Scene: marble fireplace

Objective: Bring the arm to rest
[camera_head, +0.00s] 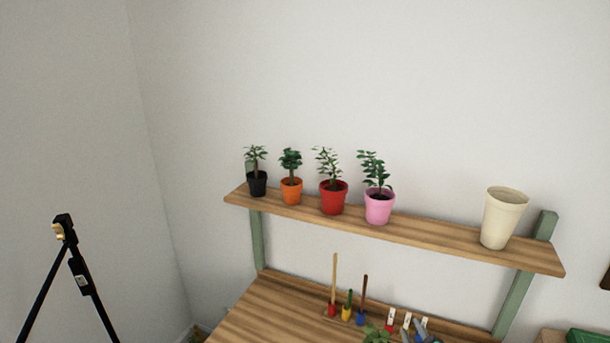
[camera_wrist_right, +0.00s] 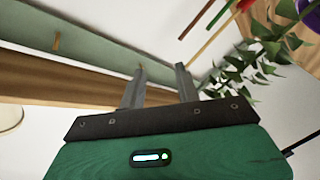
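My right gripper (camera_wrist_right: 161,70) shows in the right wrist view. Its two grey fingers stand apart, with a gap and nothing gripped between them. A leafy green plant (camera_wrist_right: 250,65) and several thin coloured sticks (camera_wrist_right: 207,25) are beyond the fingers to the right. A wooden board (camera_wrist_right: 60,80) and a pale green beam (camera_wrist_right: 75,40) run behind the fingers. In the head view I cannot make out the right gripper with certainty; small grey-blue shapes show at the bottom edge among the plant tools. My left gripper is in neither view.
A wooden shelf (camera_head: 430,238) holds black (camera_head: 257,183), orange (camera_head: 291,192), red (camera_head: 333,198) and pink (camera_head: 379,206) potted plants and a cream pot (camera_head: 503,218). Below is a wooden bench (camera_head: 262,315) with upright handled tools (camera_head: 346,308). A black tripod (camera_head: 72,260) stands left.

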